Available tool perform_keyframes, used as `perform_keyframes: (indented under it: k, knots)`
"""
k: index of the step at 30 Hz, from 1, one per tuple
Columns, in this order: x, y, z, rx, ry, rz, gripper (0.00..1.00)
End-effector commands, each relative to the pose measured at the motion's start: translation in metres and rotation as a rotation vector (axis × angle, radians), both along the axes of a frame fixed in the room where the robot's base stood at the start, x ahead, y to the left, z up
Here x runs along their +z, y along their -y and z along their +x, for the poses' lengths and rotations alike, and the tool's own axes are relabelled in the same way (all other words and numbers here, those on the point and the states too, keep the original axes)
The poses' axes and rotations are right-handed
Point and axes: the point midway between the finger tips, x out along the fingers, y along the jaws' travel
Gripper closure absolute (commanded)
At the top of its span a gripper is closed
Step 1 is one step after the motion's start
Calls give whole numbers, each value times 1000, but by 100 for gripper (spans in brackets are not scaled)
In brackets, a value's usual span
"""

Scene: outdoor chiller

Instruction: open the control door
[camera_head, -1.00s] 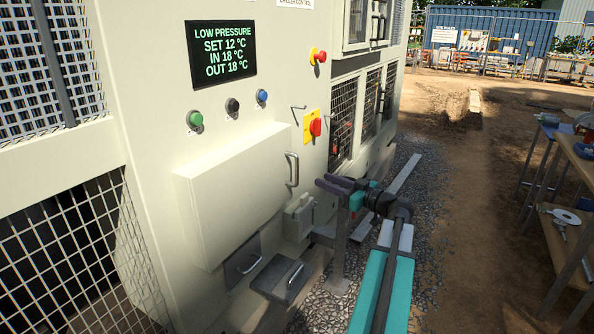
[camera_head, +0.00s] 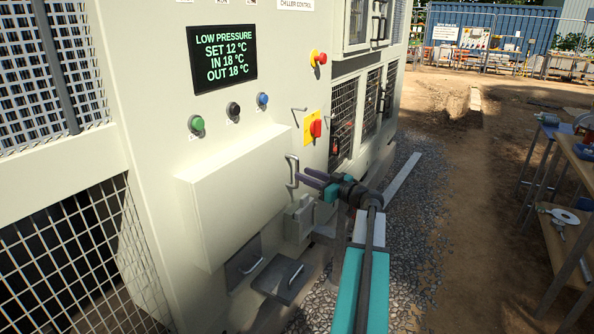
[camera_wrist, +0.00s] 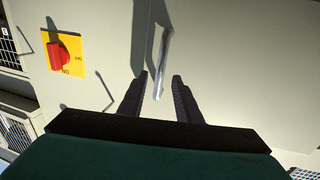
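The control door (camera_head: 232,195) is a cream raised panel on the chiller's front and looks shut. Its metal bar handle (camera_head: 292,172) stands upright at the door's right edge. In the wrist view the handle (camera_wrist: 162,62) shows ahead, with its lower end between the tips of my two dark fingers. My gripper (camera_head: 304,178) is at the handle in the head view, and its fingers are apart in the wrist view (camera_wrist: 161,80). I cannot tell whether either finger touches the handle.
A red rotary switch on a yellow plate (camera_head: 313,127) sits right of the handle and above my gripper. A small grey box (camera_head: 299,218) and a dark open tray (camera_head: 278,278) are below. A workbench (camera_head: 580,165) stands far right. Gravel and dirt between are mostly clear.

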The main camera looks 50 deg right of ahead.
Motion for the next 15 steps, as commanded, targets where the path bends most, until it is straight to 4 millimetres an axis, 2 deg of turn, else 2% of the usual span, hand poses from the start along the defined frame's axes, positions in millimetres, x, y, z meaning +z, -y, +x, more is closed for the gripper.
perform_keyframes:
  k: [1,7,15]
  knots:
    - [2,0,9,2,0,0,69]
    - [1,-1,34,2,0,2,69]
    - [0,-2,47,-1,1,1,69]
